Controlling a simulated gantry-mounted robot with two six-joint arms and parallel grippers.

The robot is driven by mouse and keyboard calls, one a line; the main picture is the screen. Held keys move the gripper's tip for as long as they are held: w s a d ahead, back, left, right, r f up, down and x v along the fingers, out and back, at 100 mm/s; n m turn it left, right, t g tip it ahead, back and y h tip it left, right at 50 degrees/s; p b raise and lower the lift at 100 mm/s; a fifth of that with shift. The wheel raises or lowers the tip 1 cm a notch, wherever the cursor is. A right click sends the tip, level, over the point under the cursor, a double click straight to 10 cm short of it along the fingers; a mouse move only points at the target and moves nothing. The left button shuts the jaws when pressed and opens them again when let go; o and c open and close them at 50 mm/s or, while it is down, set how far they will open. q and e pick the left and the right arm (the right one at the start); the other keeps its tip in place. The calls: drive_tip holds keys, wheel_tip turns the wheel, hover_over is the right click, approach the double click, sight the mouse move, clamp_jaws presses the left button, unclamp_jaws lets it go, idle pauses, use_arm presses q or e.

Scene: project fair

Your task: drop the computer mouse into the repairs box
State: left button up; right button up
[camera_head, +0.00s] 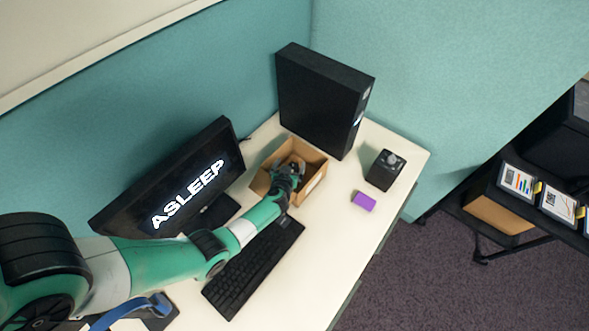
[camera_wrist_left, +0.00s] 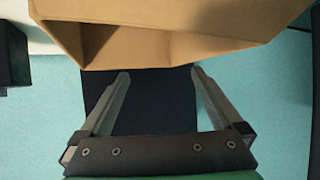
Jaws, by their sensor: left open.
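The cardboard box (camera_head: 316,183), which I take to be the repairs box, stands open-topped on the desk in front of the black computer tower. My left gripper (camera_head: 293,165) is at the box's opening in the head view. In the left wrist view its two fingers (camera_wrist_left: 158,76) are spread with nothing between them, and the box (camera_wrist_left: 200,20) fills the top of that picture. I cannot make out a computer mouse in either view; the arm and box walls hide much of the box's inside. My right gripper is not in view.
A black tower (camera_head: 318,98) stands behind the box. A monitor (camera_head: 150,185) reading "ASLEEP" and a keyboard (camera_head: 250,270) lie near my arm. A purple block (camera_head: 363,201) and a black knobbed device (camera_head: 385,172) sit to the right. The desk's right front (camera_head: 335,240) is clear.

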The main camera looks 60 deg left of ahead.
use_arm(q)
drive_tip(key=p+v, duration=0.4)
drive_tip(key=v, duration=0.4)
drive_tip(key=shift+d+r, duration=0.2)
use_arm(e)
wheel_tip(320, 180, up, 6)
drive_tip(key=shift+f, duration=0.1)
